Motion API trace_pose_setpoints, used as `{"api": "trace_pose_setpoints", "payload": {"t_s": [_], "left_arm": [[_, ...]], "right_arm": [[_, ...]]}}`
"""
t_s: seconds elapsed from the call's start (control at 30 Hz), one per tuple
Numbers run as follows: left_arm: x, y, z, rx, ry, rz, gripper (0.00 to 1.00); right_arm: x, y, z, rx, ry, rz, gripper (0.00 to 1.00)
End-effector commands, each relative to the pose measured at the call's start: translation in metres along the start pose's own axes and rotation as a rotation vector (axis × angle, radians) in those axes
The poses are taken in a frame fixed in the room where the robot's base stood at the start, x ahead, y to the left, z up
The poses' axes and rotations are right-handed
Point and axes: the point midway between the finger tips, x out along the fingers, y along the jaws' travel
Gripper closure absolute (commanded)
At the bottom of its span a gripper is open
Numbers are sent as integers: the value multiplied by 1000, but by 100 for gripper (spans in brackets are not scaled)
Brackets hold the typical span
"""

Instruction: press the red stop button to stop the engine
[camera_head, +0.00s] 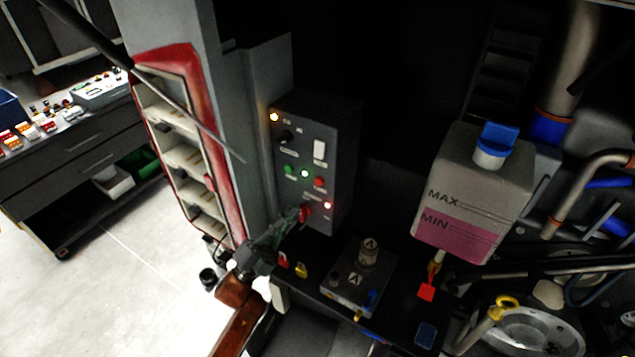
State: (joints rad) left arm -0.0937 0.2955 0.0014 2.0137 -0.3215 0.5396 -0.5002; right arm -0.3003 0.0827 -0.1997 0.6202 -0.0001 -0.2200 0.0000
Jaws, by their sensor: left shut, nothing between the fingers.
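A dark control box (330,150) is mounted beside the grey pillar. On its face a small red button (319,182) sits at the right of a row, with a lit white-green lamp (304,173) and a green button (289,169) to its left. My left gripper (297,216) is shut and empty. Its tips are low on the box face, below the red button, at or in front of a red knob (306,209). I cannot tell whether they touch it. My right gripper is not in view.
An orange lamp (274,117) and a red lamp (327,205) glow on the box. A tank with pink fluid (470,195) stands to the right. A dark shelf with a grey unit (350,292) lies below the box. Engine pipes fill the far right.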

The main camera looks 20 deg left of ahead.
Motion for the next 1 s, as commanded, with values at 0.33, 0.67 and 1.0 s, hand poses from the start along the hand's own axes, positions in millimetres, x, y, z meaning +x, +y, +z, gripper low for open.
{"api": "trace_pose_setpoints", "payload": {"t_s": [0.33,0.67,1.0], "left_arm": [[2,-4,-6,15,31,-13,100],[15,7,4,14,31,-13,100],[48,30,27,13,31,-13,100]], "right_arm": [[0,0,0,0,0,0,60],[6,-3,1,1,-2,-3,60],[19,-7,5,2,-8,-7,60]]}}
